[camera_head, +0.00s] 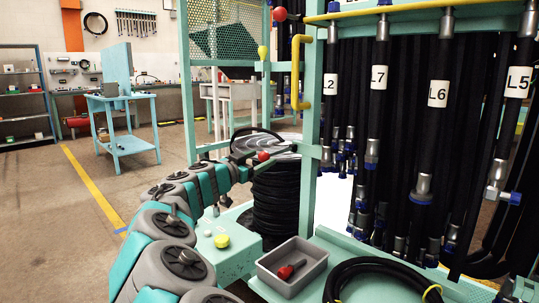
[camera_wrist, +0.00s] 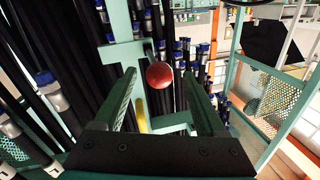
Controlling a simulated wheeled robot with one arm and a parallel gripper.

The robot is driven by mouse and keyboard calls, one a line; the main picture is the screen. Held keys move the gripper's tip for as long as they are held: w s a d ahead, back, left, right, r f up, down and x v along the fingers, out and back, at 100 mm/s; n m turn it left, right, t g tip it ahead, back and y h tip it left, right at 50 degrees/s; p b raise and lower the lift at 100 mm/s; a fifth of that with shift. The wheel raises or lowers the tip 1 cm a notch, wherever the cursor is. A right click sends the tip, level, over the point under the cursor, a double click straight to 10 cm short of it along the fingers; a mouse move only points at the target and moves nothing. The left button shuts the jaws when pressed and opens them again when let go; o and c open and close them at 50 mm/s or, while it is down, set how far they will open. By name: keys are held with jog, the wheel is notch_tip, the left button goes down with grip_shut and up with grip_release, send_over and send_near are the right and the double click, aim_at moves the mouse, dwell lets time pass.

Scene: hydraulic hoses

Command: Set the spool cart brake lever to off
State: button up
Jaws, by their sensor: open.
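A red ball knob (camera_head: 263,156) shows in the head view at the end of my arm, by the cart's green post. A red ball (camera_wrist: 160,75) appears between the fingers of my gripper (camera_wrist: 160,88) in the wrist view; it looks like the same knob, probably the brake lever's. My gripper is open, with a visible gap on each side of the ball. The lever's shaft and any on/off marking cannot be made out. In the head view my gripper (camera_head: 250,153) is small and its fingers are hard to separate from the background.
Another red ball (camera_head: 280,15) tops the frame, near a yellow knob (camera_head: 262,52) and a yellow handle (camera_head: 303,72). Labelled black hoses (camera_head: 437,120) hang at right. A grey bin (camera_head: 292,270) holds a red-handled tool. A black hose spool (camera_head: 275,200) stands behind the arm.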

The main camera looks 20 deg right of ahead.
aim_at(270, 154)
jog(key=shift+p+x, duration=0.35)
jog(key=shift+x, duration=2.45)
jog(key=shift+c, duration=0.2)
grip_shut()
